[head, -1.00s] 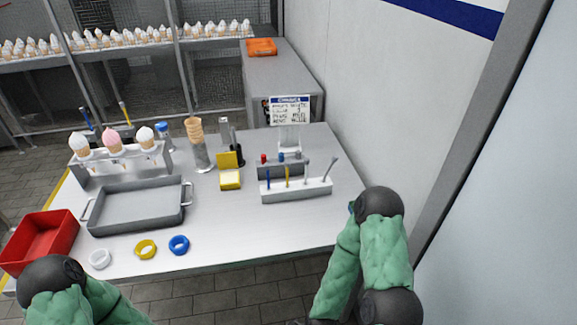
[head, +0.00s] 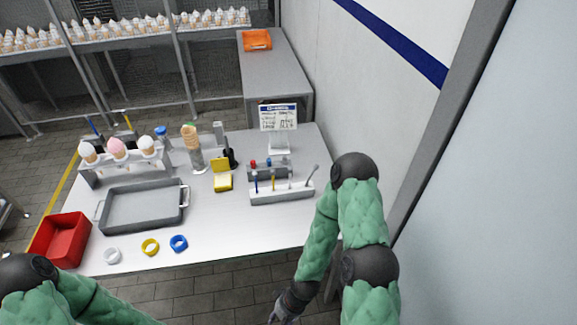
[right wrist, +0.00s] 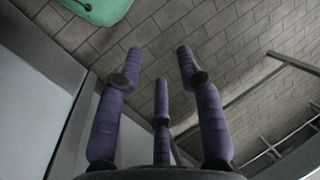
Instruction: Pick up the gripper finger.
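No part is clearly recognisable as the gripper finger. A light grey rack (head: 282,196) on the right of the table holds several thin upright tools, among them a blue one (head: 256,184) and a yellow one (head: 273,184). Behind it is a darker block (head: 270,173) with red and blue tops. My right gripper (head: 277,313) is low, in front of the table and below its top. In the right wrist view its three purple fingers (right wrist: 160,85) are spread, with nothing between them. My left gripper is out of view; only its arm shows.
The table (head: 225,225) also carries a grey tray (head: 143,207), a red bin (head: 62,240), white, yellow and blue rings (head: 179,243), a cone stand (head: 125,166) and a sign (head: 278,118). A wall stands close on the right. Bare floor lies before the table.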

